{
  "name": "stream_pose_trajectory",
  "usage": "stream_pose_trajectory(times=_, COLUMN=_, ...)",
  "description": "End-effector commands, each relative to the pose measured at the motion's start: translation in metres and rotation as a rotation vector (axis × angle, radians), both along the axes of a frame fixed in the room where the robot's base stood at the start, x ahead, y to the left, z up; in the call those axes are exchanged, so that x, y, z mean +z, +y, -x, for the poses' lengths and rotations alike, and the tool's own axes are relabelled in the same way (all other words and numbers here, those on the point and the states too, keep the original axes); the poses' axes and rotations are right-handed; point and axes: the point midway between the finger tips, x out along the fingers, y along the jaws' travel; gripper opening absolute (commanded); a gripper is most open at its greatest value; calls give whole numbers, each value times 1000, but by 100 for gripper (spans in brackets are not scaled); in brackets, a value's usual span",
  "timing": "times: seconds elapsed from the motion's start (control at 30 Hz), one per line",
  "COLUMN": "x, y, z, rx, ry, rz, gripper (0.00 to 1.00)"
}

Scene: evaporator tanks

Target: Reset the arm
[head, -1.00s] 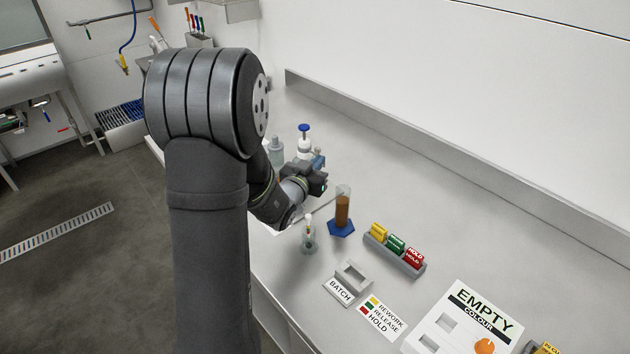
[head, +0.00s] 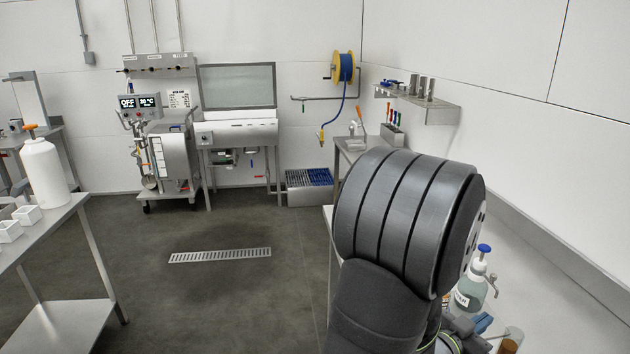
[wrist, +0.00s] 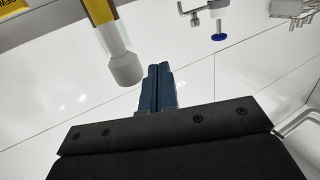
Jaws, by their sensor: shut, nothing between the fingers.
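My gripper (wrist: 157,88) shows in the wrist view with its two blue fingers pressed together and nothing between them. In the head view my arm rises at the right over the bench, and the gripper end is mostly cut off at the bottom edge. In the wrist view a white-ended cylinder with a yellow-brown body (wrist: 115,50) is close to the left of the fingers, apart from them in the picture.
A pump bottle with a blue top (head: 472,285) stands on the right-hand bench beside my arm. A brown-filled cylinder (head: 510,340) is near the bottom edge. A side table with a white bottle (head: 45,170) stands at the left. The floor with a drain grate (head: 220,255) is clear.

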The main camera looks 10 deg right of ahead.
Motion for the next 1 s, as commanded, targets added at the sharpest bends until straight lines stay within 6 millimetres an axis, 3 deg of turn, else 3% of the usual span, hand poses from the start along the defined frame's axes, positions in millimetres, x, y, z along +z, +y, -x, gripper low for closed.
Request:
stream_pose_trajectory(times=0.27, x=-2, y=-17, z=-17, rx=1, ry=-1, rz=0, gripper=0)
stream_pose_trajectory(times=0.8, x=-7, y=-89, z=-90, rx=0, ry=-1, rz=0, gripper=0)
stream_pose_trajectory(times=0.93, x=-7, y=-100, z=-101, rx=0, ry=0, rz=1, gripper=0)
stream_pose_trajectory(times=1.0, x=-7, y=-94, z=-103, rx=2, ry=0, rz=0, gripper=0)
